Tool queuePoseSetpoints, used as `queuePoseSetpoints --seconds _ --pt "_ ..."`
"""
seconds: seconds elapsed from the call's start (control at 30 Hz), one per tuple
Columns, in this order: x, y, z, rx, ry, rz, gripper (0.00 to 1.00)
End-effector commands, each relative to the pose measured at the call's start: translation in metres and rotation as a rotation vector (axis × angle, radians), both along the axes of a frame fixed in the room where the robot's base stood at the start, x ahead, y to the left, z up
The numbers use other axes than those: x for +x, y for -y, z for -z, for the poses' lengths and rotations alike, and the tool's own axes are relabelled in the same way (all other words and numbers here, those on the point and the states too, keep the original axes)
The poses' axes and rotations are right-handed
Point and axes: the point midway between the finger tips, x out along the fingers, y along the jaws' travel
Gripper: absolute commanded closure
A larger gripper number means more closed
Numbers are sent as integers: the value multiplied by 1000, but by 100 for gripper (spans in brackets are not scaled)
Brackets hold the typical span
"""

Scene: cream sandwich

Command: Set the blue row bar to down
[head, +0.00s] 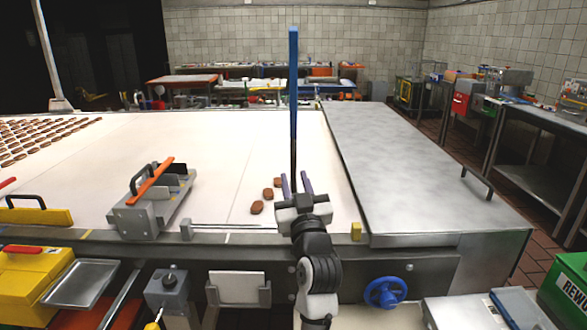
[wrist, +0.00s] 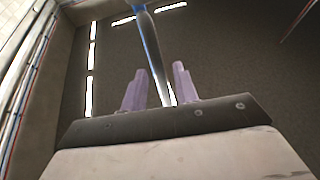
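The blue row bar (head: 293,80) stands upright in the head view, over the near right part of the white belt. Its upper part is blue and its lower part is dark. My gripper (head: 297,183) is at its lower end, pointing up, with two purple fingers apart. The bar's lower end shows between the fingers. In the wrist view, the bar (wrist: 152,55) runs down between the open fingers of my gripper (wrist: 155,88), with gaps visible at both sides. The bar's foot is hidden behind my gripper, and I cannot tell whether they touch.
Several brown biscuits (head: 257,207) lie on the belt (head: 240,150) left of my gripper. A grey device with an orange bar (head: 150,185) stands further left. A steel cover (head: 410,160) lies to the right. A blue handwheel (head: 386,292) is on the front panel below.

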Motion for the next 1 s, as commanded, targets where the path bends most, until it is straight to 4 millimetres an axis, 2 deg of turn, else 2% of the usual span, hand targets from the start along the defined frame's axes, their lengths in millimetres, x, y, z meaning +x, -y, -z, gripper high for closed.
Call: queuePoseSetpoints --seconds 0.2,0.5,0.73,1.0 --pt "17 -4 -8 0 0 0 70" --pt "19 -4 -8 0 0 0 70" --pt "19 -4 -8 0 0 0 99" --pt "19 -4 -8 0 0 0 100"
